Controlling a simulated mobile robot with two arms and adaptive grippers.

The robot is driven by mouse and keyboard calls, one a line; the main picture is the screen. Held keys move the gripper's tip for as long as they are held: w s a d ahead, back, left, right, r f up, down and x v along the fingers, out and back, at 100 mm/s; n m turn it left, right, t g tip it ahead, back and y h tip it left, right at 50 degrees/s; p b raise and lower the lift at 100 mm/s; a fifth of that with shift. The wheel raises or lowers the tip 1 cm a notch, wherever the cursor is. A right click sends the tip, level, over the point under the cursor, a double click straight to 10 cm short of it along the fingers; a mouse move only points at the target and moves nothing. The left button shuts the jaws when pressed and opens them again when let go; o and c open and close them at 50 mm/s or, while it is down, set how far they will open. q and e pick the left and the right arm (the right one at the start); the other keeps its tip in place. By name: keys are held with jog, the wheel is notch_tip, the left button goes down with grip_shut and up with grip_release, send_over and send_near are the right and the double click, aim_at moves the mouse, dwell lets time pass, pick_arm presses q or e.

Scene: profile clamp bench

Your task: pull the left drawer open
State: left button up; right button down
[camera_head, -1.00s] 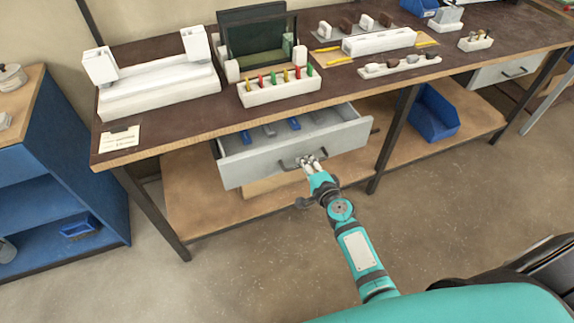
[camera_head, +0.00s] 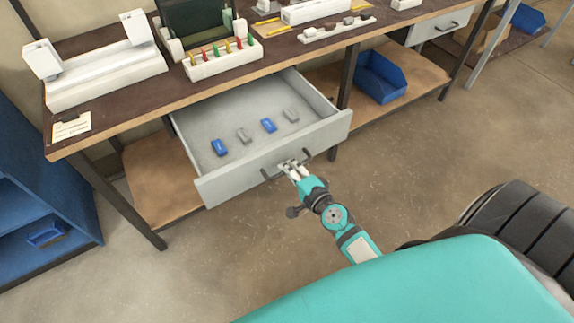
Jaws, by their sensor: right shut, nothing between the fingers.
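The left drawer (camera_head: 225,185) is a light grey drawer under the bench top, and it stands well out from the bench. Inside lie two blue pieces, one of them a blue block (camera_head: 219,147), and two grey pieces, one of them a grey block (camera_head: 244,135). Its dark bar handle (camera_head: 270,176) is on the front panel. My right gripper (camera_head: 290,167) is at the handle, its fingers shut with nothing between them. The fingers overlap the handle in the picture, and I cannot tell whether they touch it. My left gripper is out of view.
The dark bench top (camera_head: 120,112) holds white fixtures and a rack of coloured pegs (camera_head: 222,58). A blue bin (camera_head: 385,78) sits on the lower shelf. Another closed drawer (camera_head: 440,27) is at the back right. A blue cabinet (camera_head: 40,200) stands left. The floor in front is clear.

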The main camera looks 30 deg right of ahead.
jog(key=c, duration=2)
grip_release()
jog(key=o, duration=0.6)
jog(key=shift+s, duration=0.1)
jog(key=v, duration=1.2)
